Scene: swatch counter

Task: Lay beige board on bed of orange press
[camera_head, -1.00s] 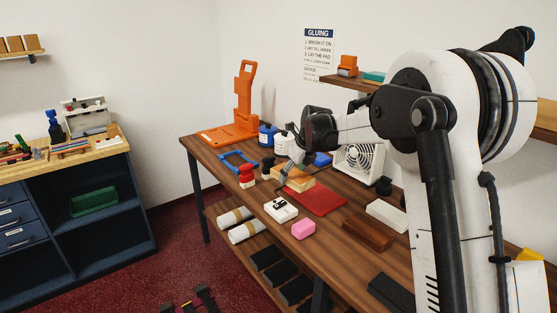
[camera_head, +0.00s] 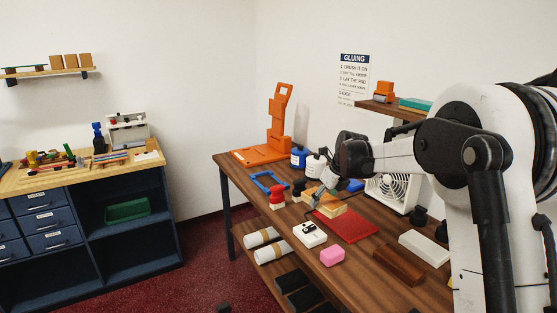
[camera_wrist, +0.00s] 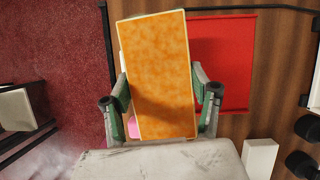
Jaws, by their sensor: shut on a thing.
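The beige board (camera_wrist: 158,75) fills the middle of the wrist view, with a mottled orange face and a pale edge. My gripper (camera_wrist: 160,82) is shut on it, one finger on each long side. In the head view, the board (camera_head: 328,204) is beside the red mat (camera_head: 350,226); whether it touches the table or a thing under it cannot be told. My gripper (camera_head: 318,197) partly covers it. The orange press (camera_head: 280,115) stands upright at the table's far left end. Its flat bed (camera_head: 252,156) lies low and looks empty.
Between board and press lie a blue frame (camera_head: 269,181), a red-topped stamp (camera_head: 277,196), a blue bottle (camera_head: 298,157) and a white bottle (camera_head: 315,164). A white fan (camera_head: 388,192) stands behind. A white device (camera_head: 309,235) and pink block (camera_head: 332,257) sit in front.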

